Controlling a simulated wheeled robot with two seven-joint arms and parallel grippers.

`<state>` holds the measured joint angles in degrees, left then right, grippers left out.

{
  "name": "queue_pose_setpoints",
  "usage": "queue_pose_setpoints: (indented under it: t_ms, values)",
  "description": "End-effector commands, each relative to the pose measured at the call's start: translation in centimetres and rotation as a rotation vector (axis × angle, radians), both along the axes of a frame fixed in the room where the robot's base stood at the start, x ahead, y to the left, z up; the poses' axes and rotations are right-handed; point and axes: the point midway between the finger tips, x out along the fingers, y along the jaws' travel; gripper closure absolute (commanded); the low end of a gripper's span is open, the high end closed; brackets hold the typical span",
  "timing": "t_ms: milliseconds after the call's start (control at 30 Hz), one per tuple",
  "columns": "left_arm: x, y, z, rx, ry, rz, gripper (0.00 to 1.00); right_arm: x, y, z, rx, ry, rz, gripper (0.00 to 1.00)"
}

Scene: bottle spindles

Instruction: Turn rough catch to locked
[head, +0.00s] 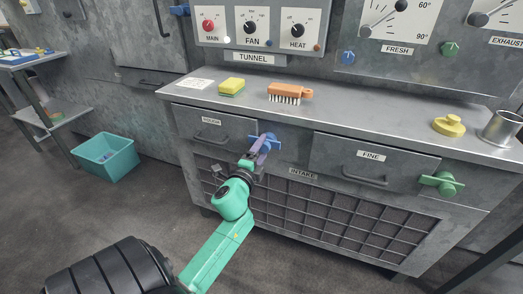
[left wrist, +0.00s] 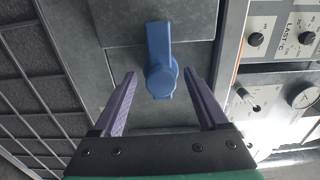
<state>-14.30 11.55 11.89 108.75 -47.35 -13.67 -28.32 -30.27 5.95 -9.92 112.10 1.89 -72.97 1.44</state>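The blue rough catch (head: 267,140) sits on the cabinet front, just right of the drawer labelled ROUGH (head: 208,132). In the left wrist view the catch (left wrist: 160,60) has a round hub with a lever pointing up in the picture. My left gripper (head: 258,153) is in front of the catch in the head view and partly covers it. In the left wrist view my left gripper (left wrist: 160,76) is open, its purple fingers spread to either side of the hub with gaps showing. Nothing is held. My right gripper is out of view.
A green catch (head: 441,183) sits right of the FINE drawer (head: 370,165). A sponge (head: 231,87), brush (head: 289,92), yellow knob-like object (head: 449,125) and metal cup (head: 501,128) stand on the cabinet top. A teal bin (head: 107,158) is on the floor at left.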

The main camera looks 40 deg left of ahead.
Motion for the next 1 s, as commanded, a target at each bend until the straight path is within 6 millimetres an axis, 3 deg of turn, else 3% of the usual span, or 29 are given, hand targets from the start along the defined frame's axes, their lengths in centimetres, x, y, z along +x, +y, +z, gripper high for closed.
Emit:
queue_pose_setpoints:
  t_ms: [333,567,800,1000]
  values:
    - [-0.7,-0.3,0.0,0.001,0.0,-0.001,0.25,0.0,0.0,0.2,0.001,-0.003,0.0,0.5]
    - [-5.6,-1.9,-0.3,-0.001,0.004,0.002,0.25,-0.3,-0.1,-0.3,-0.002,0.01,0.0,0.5]
    - [-11.9,-4.1,-0.6,-0.001,0.004,0.003,0.25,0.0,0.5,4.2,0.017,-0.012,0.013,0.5]
    - [-13.7,-4.8,-0.1,0.001,0.0,0.001,0.25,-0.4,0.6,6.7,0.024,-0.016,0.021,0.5]
